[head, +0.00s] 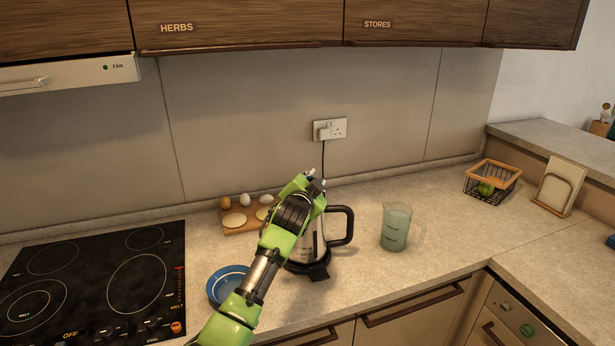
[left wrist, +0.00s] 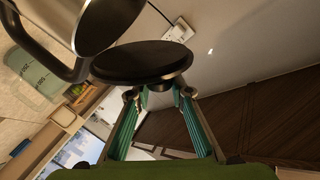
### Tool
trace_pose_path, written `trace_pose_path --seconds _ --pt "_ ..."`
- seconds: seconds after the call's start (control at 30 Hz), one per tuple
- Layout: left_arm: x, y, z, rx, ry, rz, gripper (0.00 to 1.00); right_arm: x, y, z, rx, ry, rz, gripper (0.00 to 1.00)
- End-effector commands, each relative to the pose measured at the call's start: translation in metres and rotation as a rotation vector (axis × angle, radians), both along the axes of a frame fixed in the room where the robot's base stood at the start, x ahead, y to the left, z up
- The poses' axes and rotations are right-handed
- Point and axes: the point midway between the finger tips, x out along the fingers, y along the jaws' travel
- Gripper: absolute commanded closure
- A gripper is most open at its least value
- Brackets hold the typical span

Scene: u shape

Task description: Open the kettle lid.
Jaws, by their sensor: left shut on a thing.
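The kettle (head: 312,243) is a steel jug with a black handle on its right, standing on the counter. My left gripper (head: 312,180) is at the top of the kettle, and the arm hides the kettle's left side and top in the head view. In the left wrist view, the black round kettle lid (left wrist: 142,63) sits between the kettle's steel body (left wrist: 105,18) and my left gripper (left wrist: 160,93). A gap shows between lid and body, so the lid looks tilted up. The fingers are shut on the lid; the exact contact is partly hidden. My right gripper is out of view.
A blue bowl (head: 214,288) lies left of the kettle, with an egg board (head: 237,228) behind it. A measuring jug (head: 396,228) stands to the right. A black hob (head: 95,285) is at the left. A wire basket (head: 492,182) stands farther right, with clear counter between.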

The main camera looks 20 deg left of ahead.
Motion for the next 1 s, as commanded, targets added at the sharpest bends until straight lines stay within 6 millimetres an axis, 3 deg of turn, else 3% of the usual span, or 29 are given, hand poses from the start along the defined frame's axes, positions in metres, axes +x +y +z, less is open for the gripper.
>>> trace_pose_path --seconds 0.1,0.4,1.0 --pt "0.002 -0.009 0.006 0.102 0.024 -0.001 1.00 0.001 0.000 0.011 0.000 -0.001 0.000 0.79" --pt "0.006 -0.027 0.006 0.306 0.070 0.000 1.00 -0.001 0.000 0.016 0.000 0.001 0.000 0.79" --pt "0.007 -0.035 0.005 0.300 0.070 -0.001 1.00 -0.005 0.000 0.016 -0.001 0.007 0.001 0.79"
